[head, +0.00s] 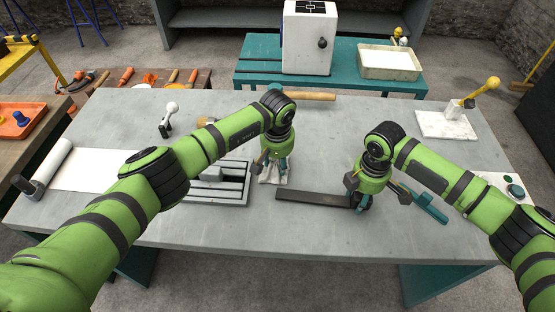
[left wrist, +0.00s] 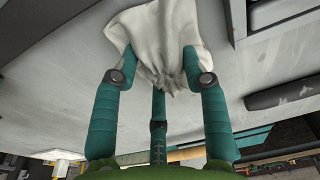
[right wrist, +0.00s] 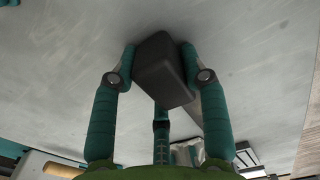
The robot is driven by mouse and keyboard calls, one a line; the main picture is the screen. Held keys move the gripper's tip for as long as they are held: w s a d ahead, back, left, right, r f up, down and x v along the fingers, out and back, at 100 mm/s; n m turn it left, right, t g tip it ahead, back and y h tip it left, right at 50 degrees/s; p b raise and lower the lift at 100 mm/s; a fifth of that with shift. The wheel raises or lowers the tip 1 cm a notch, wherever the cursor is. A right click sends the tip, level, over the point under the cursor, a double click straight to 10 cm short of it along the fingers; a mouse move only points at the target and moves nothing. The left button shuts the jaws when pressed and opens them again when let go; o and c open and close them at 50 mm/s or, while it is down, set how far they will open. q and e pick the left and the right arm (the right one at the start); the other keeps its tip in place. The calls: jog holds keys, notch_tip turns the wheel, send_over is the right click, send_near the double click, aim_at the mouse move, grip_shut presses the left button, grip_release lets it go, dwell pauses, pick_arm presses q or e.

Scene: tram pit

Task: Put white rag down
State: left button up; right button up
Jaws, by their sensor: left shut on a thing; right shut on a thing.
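A white rag (head: 272,174) is at the middle of the grey table, just right of a slotted metal tray. My left gripper (head: 276,162) points down and is shut on the rag; in the left wrist view the bunched rag (left wrist: 160,40) is pinched between its teal fingers (left wrist: 160,62). The cloth seems to rest on or hang just at the table top. My right gripper (head: 362,195) is shut on one end of a dark flat bar (head: 310,197); in the right wrist view the bar's dark block-like end (right wrist: 163,70) sits between the fingers (right wrist: 160,75).
The slotted metal tray (head: 222,193) lies close left of the rag. A wooden handle (head: 308,96) lies behind the left gripper. A white paper roll (head: 52,160) is at the left and a pale slab (head: 445,124) at the right. The grey table (head: 215,225) is bare along its front.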

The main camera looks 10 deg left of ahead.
pick_arm(q)
jog(key=o, duration=0.8)
jog(key=shift+f, duration=0.15)
jog(key=o, duration=0.4)
jog(key=shift+o, duration=0.2)
